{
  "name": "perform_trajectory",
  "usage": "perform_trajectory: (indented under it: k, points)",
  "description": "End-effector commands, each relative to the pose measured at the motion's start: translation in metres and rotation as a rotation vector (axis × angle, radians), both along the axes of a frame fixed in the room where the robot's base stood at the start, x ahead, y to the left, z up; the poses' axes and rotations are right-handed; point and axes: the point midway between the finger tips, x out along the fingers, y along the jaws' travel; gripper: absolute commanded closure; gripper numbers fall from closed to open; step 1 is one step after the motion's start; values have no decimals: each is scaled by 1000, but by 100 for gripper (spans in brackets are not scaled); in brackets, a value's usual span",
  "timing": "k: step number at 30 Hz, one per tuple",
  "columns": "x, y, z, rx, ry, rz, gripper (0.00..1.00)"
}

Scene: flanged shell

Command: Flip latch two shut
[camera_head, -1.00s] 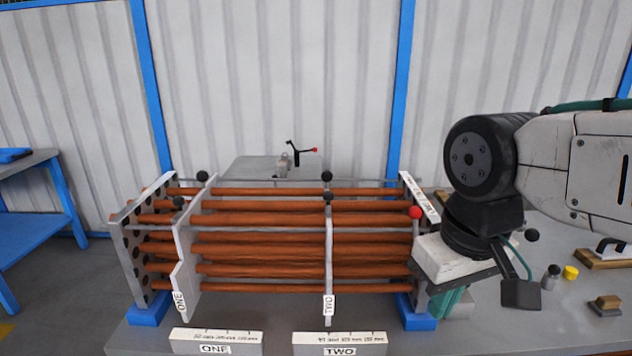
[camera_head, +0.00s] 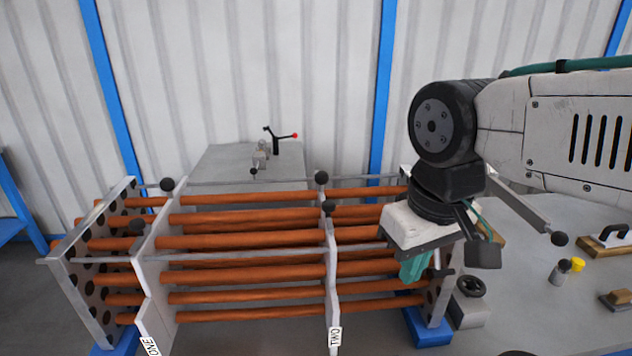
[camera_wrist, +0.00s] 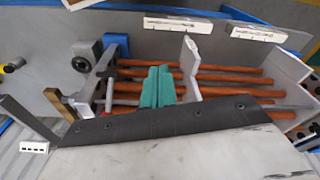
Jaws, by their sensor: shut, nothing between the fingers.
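The flanged shell frame holds several copper-coloured tubes (camera_head: 245,242) between end plates. A cross plate with the TWO label (camera_head: 335,336) stands upright right of centre; a cross plate marked ONE (camera_head: 150,346) stands at left. My gripper (camera_head: 414,268) has teal fingers, shut and empty, near the right end of the tubes. In the wrist view the fingers (camera_wrist: 157,86) lie over the tubes, beside a pale cross plate (camera_wrist: 191,67); contact cannot be told. A grey bar with a black knob (camera_head: 559,239) extends right behind my gripper. Which part is latch two is not clear.
Black knobs (camera_head: 321,178) top the rods. At right lie a yellow-capped item (camera_head: 578,265), a black-handled tool (camera_head: 610,237) and a dark ring (camera_head: 470,287). The bench right of the frame has clear patches.

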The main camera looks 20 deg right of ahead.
Motion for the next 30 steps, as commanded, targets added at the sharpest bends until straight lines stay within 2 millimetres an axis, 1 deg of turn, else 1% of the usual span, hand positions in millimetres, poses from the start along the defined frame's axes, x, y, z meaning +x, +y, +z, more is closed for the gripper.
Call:
perform_trajectory:
  k: [5,8,11,14,15,17,18,20,21,24,27,30]
  points:
    - [4,0,4,0,6,2,100]
    - [19,2,18,0,27,7,100]
    - [47,4,41,0,68,16,100]
    - [86,9,67,0,120,27,100]
    - [104,11,77,1,141,32,100]
    - [130,15,89,0,174,40,100]
    - [147,18,95,-2,196,44,100]
    - [174,22,103,-2,228,50,100]
    - [190,25,107,-3,247,55,100]
    - [227,32,112,-6,292,65,100]
    - [256,38,114,-8,325,72,100]
    - [274,42,113,-9,346,76,100]
